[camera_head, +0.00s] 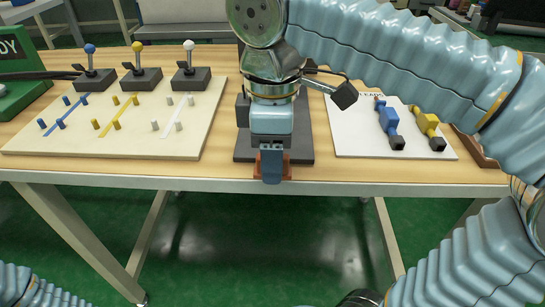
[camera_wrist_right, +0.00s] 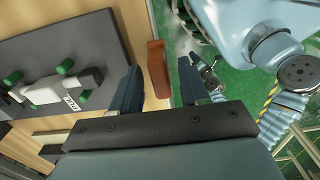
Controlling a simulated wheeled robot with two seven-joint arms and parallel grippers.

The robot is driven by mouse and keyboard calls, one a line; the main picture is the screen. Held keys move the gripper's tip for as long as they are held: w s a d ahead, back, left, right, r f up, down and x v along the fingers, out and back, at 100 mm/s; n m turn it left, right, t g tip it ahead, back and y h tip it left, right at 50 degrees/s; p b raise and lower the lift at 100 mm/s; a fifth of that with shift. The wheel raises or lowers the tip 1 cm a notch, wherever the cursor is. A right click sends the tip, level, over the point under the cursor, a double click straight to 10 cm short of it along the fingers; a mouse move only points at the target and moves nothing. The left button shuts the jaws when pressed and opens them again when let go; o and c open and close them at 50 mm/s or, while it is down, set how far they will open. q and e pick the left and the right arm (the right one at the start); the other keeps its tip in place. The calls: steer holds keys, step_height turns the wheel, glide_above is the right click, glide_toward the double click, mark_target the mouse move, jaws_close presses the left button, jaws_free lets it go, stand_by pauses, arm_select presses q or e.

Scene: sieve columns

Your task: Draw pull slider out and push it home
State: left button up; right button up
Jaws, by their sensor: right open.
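A dark plate (camera_head: 300,145) lies at the table's front edge in the head view, largely covered by my right arm. In the wrist view the plate (camera_wrist_right: 100,35) carries a pale slider-like body (camera_wrist_right: 55,92) with green knobs and a small label too small to read surely. A brown-orange block (camera_wrist_right: 158,68) stands at the table edge; only its sides show in the head view (camera_head: 288,172). My right gripper (camera_head: 271,168) points down over it, and in the wrist view its open fingers (camera_wrist_right: 158,88) stand on either side of the block. Contact cannot be told. My left gripper is out of view.
A cream board (camera_head: 60,150) with three levers, pegs and coloured strips lies left. A white board (camera_head: 350,145) with a blue and a yellow connector lies right. A green box (camera_head: 25,95) stands far left. Green floor (camera_head: 240,240) is open before the table.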

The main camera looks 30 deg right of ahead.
jaws_close()
stand_by(0.3)
steer(key=shift+w+d, duration=0.2)
steer(key=shift+w, duration=0.05)
steer(key=shift+w+d+p, duration=0.3)
steer(key=shift+w+p, duration=0.05)
steer(key=shift+w, duration=0.15)
steer(key=shift+w+d+p, duration=0.25)
steer(key=shift+w+p, duration=0.05)
steer(key=shift+w, duration=0.25)
jaws_free()
